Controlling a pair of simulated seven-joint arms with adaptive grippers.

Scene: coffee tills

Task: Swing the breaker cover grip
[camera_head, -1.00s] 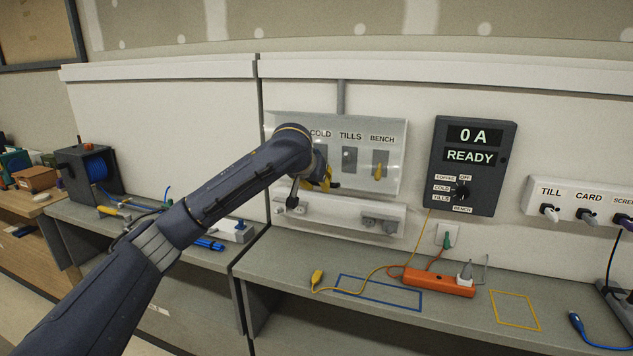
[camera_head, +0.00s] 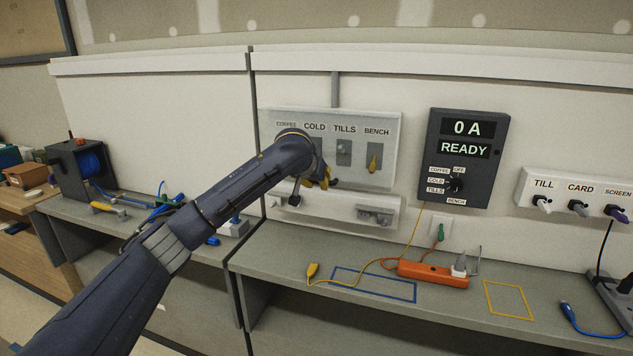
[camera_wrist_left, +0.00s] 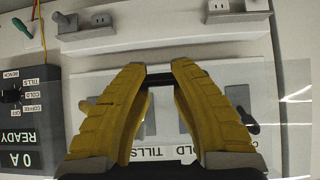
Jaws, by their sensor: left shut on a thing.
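The breaker panel (camera_head: 390,150) is a pale plate on the wall with labelled switches; its BENCH switch (camera_head: 373,164) has a yellow lever. A clear cover is hard to make out against it. My left gripper (camera_head: 328,180) is at the panel's lower middle, with its arm hiding part of the panel's left side. In the left wrist view, the yellow fingers of this gripper (camera_wrist_left: 160,70) are shut on a dark bar, the cover grip (camera_wrist_left: 159,80), between their tips. The TILLS and COLD labels show behind it. My right gripper is not in view.
A socket strip (camera_head: 390,208) sits just below the panel. A dark meter box (camera_head: 494,150) reading 0 A and READY hangs to the right. On the bench (camera_head: 290,262) lie an orange power strip (camera_head: 433,273) and a yellow cable plug (camera_head: 312,270).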

